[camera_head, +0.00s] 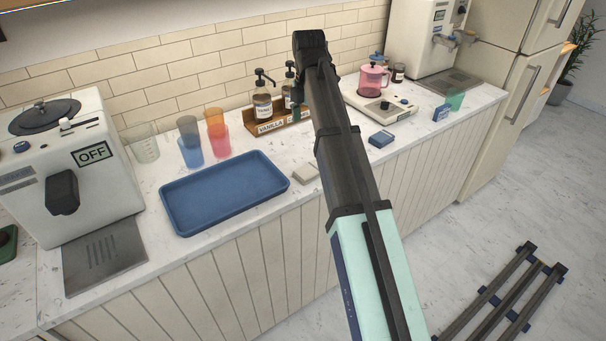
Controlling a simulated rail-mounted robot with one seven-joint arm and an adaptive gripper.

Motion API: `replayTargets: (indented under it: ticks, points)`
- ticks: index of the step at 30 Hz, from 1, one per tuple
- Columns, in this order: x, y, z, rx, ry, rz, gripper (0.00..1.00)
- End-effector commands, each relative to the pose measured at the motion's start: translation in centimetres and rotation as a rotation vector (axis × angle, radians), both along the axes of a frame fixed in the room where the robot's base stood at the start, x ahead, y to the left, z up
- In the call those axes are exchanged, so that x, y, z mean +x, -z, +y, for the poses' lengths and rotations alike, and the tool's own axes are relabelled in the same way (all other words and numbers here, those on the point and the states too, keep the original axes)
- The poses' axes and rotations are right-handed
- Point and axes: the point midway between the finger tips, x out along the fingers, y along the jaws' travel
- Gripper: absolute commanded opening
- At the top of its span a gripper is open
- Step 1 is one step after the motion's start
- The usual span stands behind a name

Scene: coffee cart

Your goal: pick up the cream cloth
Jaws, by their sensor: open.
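The cream cloth (306,173) is a small, flat, folded-looking piece on the white counter, just right of the blue tray and near the counter's front edge. My arm passes close to the right of it in the picture. My gripper (297,108) is small and dark, at the far end of the arm, in front of the syrup bottles. It is open, and no cloth shows in it. It is apart from the cream cloth, farther back. Its fingertips are hard to make out, partly hidden by the arm.
An empty blue tray (224,192) lies left of the cloth. Coloured cups (190,142) and a syrup rack (268,126) stand behind. A blue cloth-like item (381,139) and a scale with a pink pot (373,80) are right of my arm. A white machine (66,160) stands left.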

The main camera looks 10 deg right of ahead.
Motion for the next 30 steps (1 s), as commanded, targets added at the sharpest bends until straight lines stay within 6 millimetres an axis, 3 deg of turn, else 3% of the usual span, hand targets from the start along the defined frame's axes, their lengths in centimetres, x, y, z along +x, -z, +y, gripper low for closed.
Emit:
replayTargets:
  ticks: [15, 30]
  points:
    - [-0.2, 9.3, 0.0, 0.000, 0.003, 0.001, 0.90]
    - [-0.3, 12.9, 0.0, -0.001, 0.003, 0.002, 0.90]
